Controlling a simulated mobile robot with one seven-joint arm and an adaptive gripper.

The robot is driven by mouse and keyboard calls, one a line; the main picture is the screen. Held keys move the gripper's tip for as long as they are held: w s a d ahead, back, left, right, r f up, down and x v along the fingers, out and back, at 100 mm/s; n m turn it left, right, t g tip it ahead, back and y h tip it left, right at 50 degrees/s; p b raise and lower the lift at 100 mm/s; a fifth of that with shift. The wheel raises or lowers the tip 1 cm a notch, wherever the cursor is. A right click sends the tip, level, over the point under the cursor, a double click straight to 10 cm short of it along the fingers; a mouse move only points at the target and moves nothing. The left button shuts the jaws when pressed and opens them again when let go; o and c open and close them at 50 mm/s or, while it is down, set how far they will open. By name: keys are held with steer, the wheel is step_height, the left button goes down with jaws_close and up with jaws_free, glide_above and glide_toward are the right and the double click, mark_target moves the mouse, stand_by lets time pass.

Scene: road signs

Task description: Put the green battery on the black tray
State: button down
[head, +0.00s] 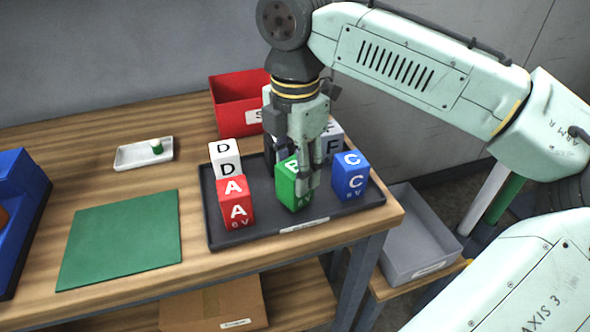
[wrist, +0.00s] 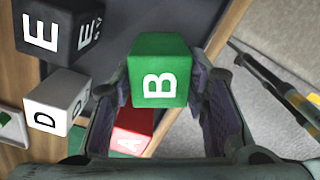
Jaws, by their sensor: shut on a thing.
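The green battery (head: 290,186), a cube marked B, is between the fingers of my gripper (head: 297,172). In the wrist view the green battery (wrist: 160,72) fills the gap between both fingers, and my gripper is shut on it. It is over the right middle part of the black tray (head: 262,223), between the red A cube (head: 236,204) and the blue C cube (head: 350,178). I cannot tell whether its underside touches the tray. One finger covers part of its right side in the head view.
A black E cube (wrist: 60,32) shows in the wrist view. A red bin (head: 228,97) is behind. A green mat (head: 120,240) and white dish (head: 130,155) lie left.

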steer(key=shift+f, duration=0.6)
steer(key=c, duration=0.9)
jaws_free()
steer(key=shift+f, duration=0.1)
steer(key=shift+c, duration=0.2)
step_height(320, 180, up, 12)
